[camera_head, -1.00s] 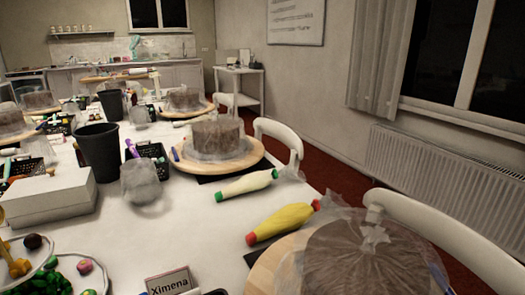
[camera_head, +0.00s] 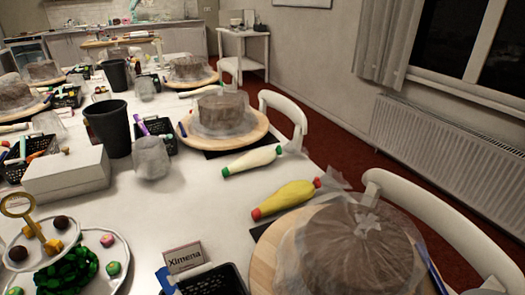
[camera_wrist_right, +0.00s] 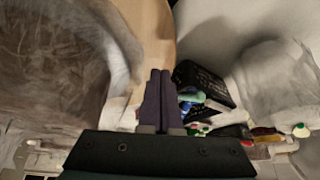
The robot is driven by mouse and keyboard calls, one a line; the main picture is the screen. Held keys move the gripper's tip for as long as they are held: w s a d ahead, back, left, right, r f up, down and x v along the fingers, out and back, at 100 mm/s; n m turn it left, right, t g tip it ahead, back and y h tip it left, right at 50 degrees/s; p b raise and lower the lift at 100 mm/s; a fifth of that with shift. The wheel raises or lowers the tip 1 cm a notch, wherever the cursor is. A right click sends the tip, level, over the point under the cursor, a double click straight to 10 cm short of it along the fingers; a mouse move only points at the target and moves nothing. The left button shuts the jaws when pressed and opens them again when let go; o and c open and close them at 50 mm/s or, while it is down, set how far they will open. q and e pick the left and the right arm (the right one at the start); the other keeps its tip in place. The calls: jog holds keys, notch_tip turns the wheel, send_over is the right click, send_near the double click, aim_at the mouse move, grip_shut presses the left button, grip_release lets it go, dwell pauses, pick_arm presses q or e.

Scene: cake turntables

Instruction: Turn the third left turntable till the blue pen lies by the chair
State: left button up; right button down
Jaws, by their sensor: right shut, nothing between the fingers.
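A wooden turntable (camera_head: 262,262) bears a wrapped brown cake (camera_head: 355,250) at the near right. A blue pen (camera_head: 434,268) lies at its right edge, on the side of the white chair (camera_head: 440,218). Another turntable (camera_head: 258,130) with a wrapped cake stands farther back, with a blue pen (camera_head: 183,130) at its left edge and a chair (camera_head: 285,104) to its right. More turntables stand farther off, one at the left (camera_head: 38,109); I cannot tell which is meant. My right gripper (camera_wrist_right: 158,75) is shut and empty in the wrist view, near a blurred wrapped cake. My left gripper is out of view.
A yellow piping bag (camera_head: 285,199) and a white one (camera_head: 250,160) lie between the two right turntables. A name card (camera_head: 184,257), black basket (camera_head: 212,283), sweets stand (camera_head: 115,265), white box (camera_head: 66,175) and black bin (camera_head: 108,130) crowd the table. Bare tabletop shows mid-table.

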jog(key=a, duration=0.1)
jog(key=w+a, duration=0.1)
jog(key=shift+w+a, duration=0.3)
jog(key=shift+a, duration=0.1)
jog(key=shift+f, duration=0.1)
jog(key=shift+f+b, duration=1.35)
jog(key=shift+b, duration=0.1)
jog(key=shift+s+d, duration=0.2)
jog(key=shift+d, duration=0.15)
jog(key=shift+s+d+p, duration=0.35)
jog(key=shift+s+d, duration=0.15)
jog(key=shift+d, duration=0.3)
jog(key=shift+s+d+p, duration=0.3)
jog(key=shift+s+d, duration=0.15)
jog(key=shift+d, duration=0.5)
